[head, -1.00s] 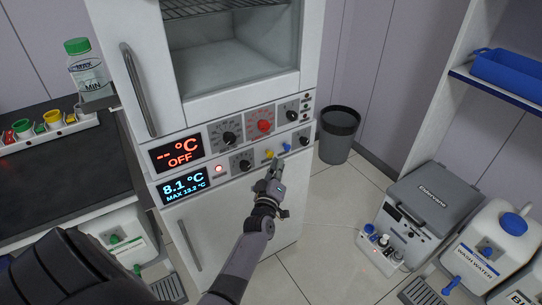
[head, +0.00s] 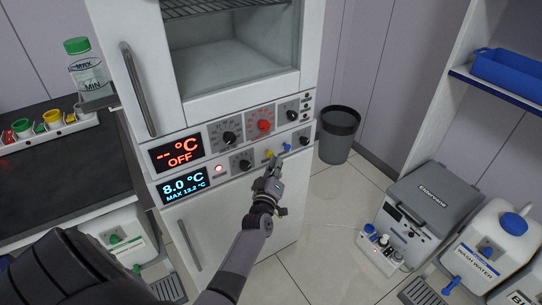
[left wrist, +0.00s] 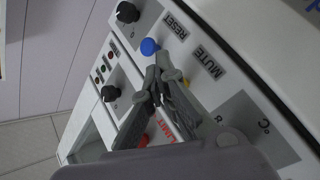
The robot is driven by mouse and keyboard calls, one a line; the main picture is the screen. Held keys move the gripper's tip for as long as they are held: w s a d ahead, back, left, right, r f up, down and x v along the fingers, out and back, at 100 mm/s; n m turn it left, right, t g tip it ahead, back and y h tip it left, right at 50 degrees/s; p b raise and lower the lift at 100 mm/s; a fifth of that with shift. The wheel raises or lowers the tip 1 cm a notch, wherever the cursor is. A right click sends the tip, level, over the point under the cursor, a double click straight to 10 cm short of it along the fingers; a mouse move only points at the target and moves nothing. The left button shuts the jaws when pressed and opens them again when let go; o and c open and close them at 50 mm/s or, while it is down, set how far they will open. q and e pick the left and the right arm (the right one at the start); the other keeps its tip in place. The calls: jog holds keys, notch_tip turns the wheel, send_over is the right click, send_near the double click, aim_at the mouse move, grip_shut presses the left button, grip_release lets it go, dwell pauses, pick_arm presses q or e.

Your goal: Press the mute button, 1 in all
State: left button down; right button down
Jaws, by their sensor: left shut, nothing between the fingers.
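The control panel (head: 222,150) runs across the front of the white cabinet. A yellow button (head: 268,153) and a blue button (head: 286,147) sit side by side on its lower row. In the left wrist view the RESET label (left wrist: 175,26) is beside the blue button (left wrist: 149,46), and the MUTE label (left wrist: 207,62) is further along. Contact cannot be told.
Dials and a red knob (head: 264,126) surround the buttons. A red display (head: 176,154) reads OFF; a blue one (head: 184,186) reads 8.0 °C. A grey bin (head: 338,134) stands right of the cabinet. The floor in front is partly clear.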

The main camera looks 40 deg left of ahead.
dwell(0.4)
pick_arm(q)
jog(key=shift+w+a+b, duration=0.3)
jog(key=shift+a, duration=0.55)
dwell(0.5)
jog(key=shift+d, duration=0.15)
jog(key=shift+s+d+p, duration=0.3)
jog(key=shift+d, duration=0.25)
jog(key=shift+s+d+p, duration=0.25)
jog(key=shift+d+p, duration=0.05)
jog(key=shift+d, duration=0.2)
jog(key=d, duration=0.1)
jog(key=s+d+p, duration=0.1)
jog(key=d, duration=0.1)
jog(key=s+d+p, duration=0.1)
jog(key=shift+d, duration=0.35)
jog(key=shift+w, duration=0.1)
dwell(0.5)
